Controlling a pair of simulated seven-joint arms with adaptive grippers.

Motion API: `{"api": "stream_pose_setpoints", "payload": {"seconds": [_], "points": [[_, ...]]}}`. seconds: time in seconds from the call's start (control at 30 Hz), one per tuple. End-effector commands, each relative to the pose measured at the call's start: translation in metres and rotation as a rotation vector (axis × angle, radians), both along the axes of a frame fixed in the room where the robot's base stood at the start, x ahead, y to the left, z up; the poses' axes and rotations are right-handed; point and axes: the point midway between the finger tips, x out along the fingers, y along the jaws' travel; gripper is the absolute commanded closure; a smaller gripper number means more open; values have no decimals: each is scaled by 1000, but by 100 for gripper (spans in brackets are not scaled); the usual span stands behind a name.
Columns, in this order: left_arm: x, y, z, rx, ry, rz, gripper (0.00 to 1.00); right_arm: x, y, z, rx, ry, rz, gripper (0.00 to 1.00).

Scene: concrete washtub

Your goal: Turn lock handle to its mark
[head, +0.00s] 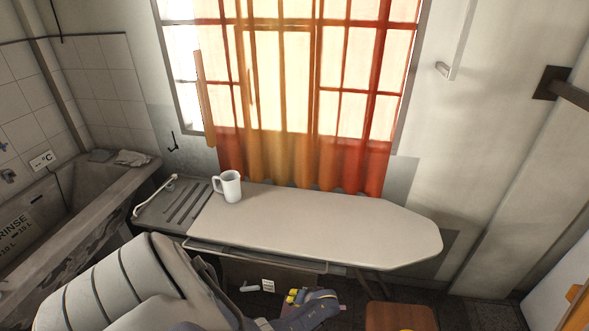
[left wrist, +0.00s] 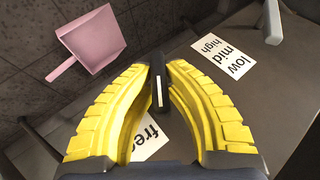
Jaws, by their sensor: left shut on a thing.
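In the left wrist view, a dark lock handle (left wrist: 157,72) with a white stripe stands between the yellow fingertips of my left gripper (left wrist: 160,75). In the head view my left gripper (head: 293,296) is low at the bottom centre, under the front edge of the ironing board, and the lock handle cannot be made out there.
The ironing board (head: 330,226) carries a white mug (head: 228,187). A grey lever (left wrist: 272,22) sits beside a "low mid high" label (left wrist: 224,58). A pink dustpan (left wrist: 92,38) lies on the dark floor. A brown stool (head: 400,316) stands right of the gripper; the concrete washtub (head: 95,215) is left.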

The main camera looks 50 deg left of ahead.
Motion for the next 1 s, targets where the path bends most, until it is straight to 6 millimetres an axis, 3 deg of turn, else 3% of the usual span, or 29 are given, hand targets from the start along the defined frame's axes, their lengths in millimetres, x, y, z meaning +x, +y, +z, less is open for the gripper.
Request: {"api": "stream_pose_setpoints", "payload": {"seconds": [0.27, 0.3, 0.5, 1.0], "points": [[-1, 2, 0, 3, 3, 1, 100, 0, 0, 0, 0, 0, 0, 56], [-2, 2, 0, 3, 3, 1, 84, 0, 1, 0, 1, 0, 0, 56], [-1, 1, 0, 1, 2, 0, 64, 0, 3, 0, 3, 0, -1, 56], [1, -11, 10, -2, -2, -1, 64, 0, 2, 0, 2, 0, -1, 56]]}}
